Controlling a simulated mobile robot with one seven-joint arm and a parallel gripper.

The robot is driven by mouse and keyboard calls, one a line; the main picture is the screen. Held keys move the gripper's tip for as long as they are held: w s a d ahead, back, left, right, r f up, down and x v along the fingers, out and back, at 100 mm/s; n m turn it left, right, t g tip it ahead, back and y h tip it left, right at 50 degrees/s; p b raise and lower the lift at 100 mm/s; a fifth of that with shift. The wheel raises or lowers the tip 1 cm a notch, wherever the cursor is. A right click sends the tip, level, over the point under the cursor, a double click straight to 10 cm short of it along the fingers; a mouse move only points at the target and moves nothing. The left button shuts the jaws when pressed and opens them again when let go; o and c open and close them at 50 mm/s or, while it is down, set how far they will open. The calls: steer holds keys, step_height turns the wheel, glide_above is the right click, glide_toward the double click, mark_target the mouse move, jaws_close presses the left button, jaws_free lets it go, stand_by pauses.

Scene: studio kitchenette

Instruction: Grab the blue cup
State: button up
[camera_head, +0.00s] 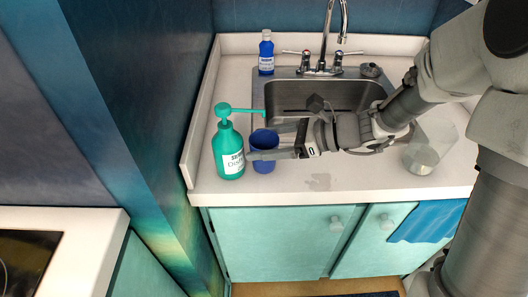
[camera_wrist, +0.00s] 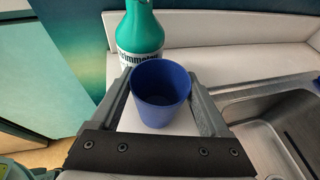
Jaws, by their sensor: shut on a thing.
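The blue cup (camera_head: 264,139) stands upright on the counter, just right of the green pump bottle and left of the sink. In the wrist view the cup (camera_wrist: 160,93) sits between my two fingers, with its open top facing the camera. My gripper (camera_head: 262,141) reaches in from the right, and its fingers are shut on the cup's sides. It also shows in the wrist view (camera_wrist: 162,88). Part of the cup's side is hidden behind a finger in the head view.
The green pump bottle (camera_head: 228,150) stands close to the cup's left. A blue bottle (camera_head: 266,53) is at the back by the sink (camera_head: 290,96). A clear glass (camera_head: 428,148) stands at the right. The counter's front part (camera_head: 370,185) is clear.

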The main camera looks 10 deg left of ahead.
steer(key=shift+r, duration=0.1)
steer(key=shift+r+p, duration=0.6)
steer(key=shift+r, duration=0.45)
steer(key=shift+w+d+r+p, duration=0.35)
steer(key=shift+d+r+p, duration=0.45)
steer(key=shift+d+r, duration=0.9)
steer(key=shift+w+d+r+p, duration=0.4)
steer(key=shift+d+r+p, duration=0.6)
steer(key=shift+d, duration=1.05)
steer(key=shift+w+d+r+p, duration=0.35)
steer(key=shift+d+r+p, duration=0.2)
steer(key=shift+d+r, duration=1.25)
steer(key=shift+d+f, duration=0.15)
